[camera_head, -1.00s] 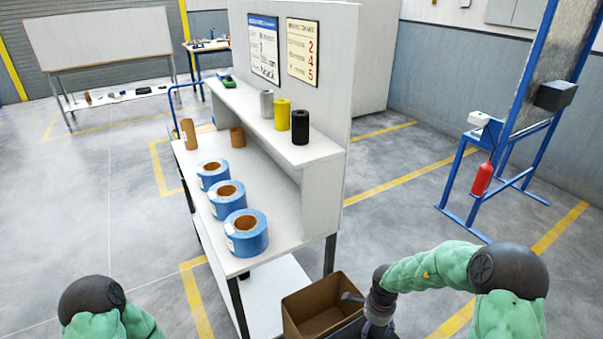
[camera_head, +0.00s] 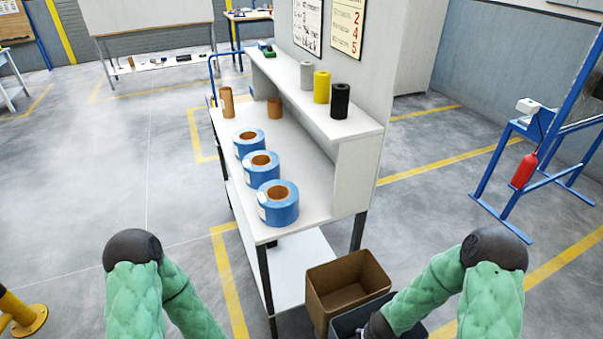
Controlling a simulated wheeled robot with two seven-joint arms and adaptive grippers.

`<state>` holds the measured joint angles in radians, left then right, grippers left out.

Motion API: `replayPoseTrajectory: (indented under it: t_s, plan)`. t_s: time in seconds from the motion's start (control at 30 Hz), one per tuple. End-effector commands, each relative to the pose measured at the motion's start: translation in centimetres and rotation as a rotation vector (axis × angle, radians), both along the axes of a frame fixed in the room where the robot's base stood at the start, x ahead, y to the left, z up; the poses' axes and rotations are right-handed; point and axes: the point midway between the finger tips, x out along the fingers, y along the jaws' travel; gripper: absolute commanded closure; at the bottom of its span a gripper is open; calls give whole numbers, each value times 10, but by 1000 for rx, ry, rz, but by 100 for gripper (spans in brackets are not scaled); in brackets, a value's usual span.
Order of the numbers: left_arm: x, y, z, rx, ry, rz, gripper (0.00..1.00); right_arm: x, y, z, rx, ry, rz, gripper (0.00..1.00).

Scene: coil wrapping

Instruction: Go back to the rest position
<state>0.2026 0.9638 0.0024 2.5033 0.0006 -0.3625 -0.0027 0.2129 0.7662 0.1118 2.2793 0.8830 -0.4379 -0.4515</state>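My two green-sleeved arms reach in from the bottom of the head view, each with a dark rounded joint. The left arm runs down out of the frame, so its gripper is out of view. The right arm bends down to the left toward a dark bin (camera_head: 350,326) at the bottom edge. Its dark wrist end shows there, but the fingers are cut off or hidden. Three blue-wrapped coils (camera_head: 278,207) lie in a row on the white workbench (camera_head: 318,205). Neither arm touches them.
A cardboard box (camera_head: 345,285) stands beside the bench leg. Grey, yellow (camera_head: 321,87) and black rolls (camera_head: 340,100) stand on the bench shelf. Brown tubes (camera_head: 227,102) stand behind the coils. A yellow post base (camera_head: 22,315) is at lower left. Open floor lies left of the bench.

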Motion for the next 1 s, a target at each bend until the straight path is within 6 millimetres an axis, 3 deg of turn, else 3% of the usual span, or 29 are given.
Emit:
replayPoseTrajectory:
  t_s: [0.2,0.4,0.6,0.8,0.83,0.93,1.0]
  plan:
    - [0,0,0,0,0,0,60,-41,53,-16,127,20,230,29]
    - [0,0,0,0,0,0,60,-82,95,-20,251,51,401,29]
    - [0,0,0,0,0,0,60,-106,114,-19,317,70,483,29]
    - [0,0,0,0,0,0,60,-108,116,-18,326,73,494,29]
    - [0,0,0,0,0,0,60,-108,116,-18,326,73,494,32]
    - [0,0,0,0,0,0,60,-108,116,-18,325,72,494,60]
    - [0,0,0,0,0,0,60,-108,116,-18,325,72,494,61]
